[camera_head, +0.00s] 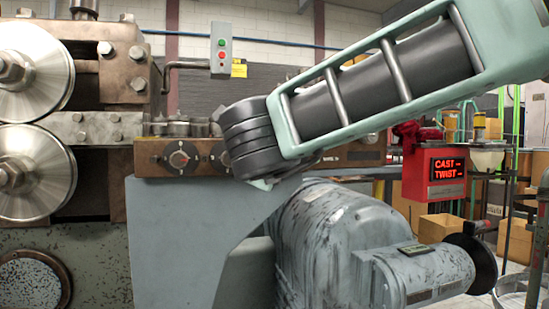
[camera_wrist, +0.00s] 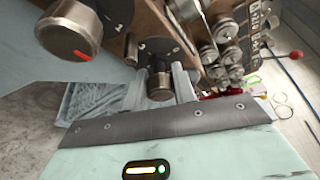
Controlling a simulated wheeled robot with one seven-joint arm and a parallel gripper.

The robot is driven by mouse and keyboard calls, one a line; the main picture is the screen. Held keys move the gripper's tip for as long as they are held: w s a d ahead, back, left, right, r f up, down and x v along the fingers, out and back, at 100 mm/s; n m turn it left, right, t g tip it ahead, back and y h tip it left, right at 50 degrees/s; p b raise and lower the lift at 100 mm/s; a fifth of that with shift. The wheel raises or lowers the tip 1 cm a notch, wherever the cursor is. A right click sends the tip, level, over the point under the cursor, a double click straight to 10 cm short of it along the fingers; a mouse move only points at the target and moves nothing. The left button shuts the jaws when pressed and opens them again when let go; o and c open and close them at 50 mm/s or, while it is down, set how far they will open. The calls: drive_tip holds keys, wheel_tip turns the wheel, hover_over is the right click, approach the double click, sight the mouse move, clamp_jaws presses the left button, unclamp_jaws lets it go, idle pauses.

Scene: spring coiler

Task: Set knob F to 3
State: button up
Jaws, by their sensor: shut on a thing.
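In the wrist view my gripper (camera_wrist: 160,80) has its two pale fingers closed on the sides of a small dark round knob (camera_wrist: 160,90). A dark dial plate with a white "1" lies behind this knob. A bigger-looking dark knob with a red mark (camera_wrist: 70,34) stands nearer the camera at the upper left, outside the fingers. No letter F is readable in either view. In the head view the brown panel (camera_head: 150,161) carries round knobs; one (camera_head: 180,158) shows plainly at the left. My wrist covers the panel's middle, and my fingers are hidden there.
Two large steel rollers (camera_head: 30,170) stand at the left. A grey motor housing (camera_head: 335,240) sits below my arm. A red lit sign (camera_head: 434,172) reads "CAST" and "TWIST" at the right. Several small metal rollers (camera_wrist: 228,45) stick out beside the panel.

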drive_tip(key=shift+f+m+g+y, duration=0.1)
drive_tip(key=shift+m+g+y, duration=0.35)
drive_tip(key=shift+m, duration=0.65)
drive_tip(key=o, duration=0.7)
drive_tip(key=shift+s, duration=0.1)
drive_tip(key=shift+s+r, duration=0.25)
drive_tip(key=shift+s, duration=0.05)
drive_tip(key=p+v, duration=0.3)
drive_tip(key=v, duration=1.3)
drive_tip(key=shift+s+d+r, duration=0.1)
drive_tip(key=shift+s, duration=0.15)
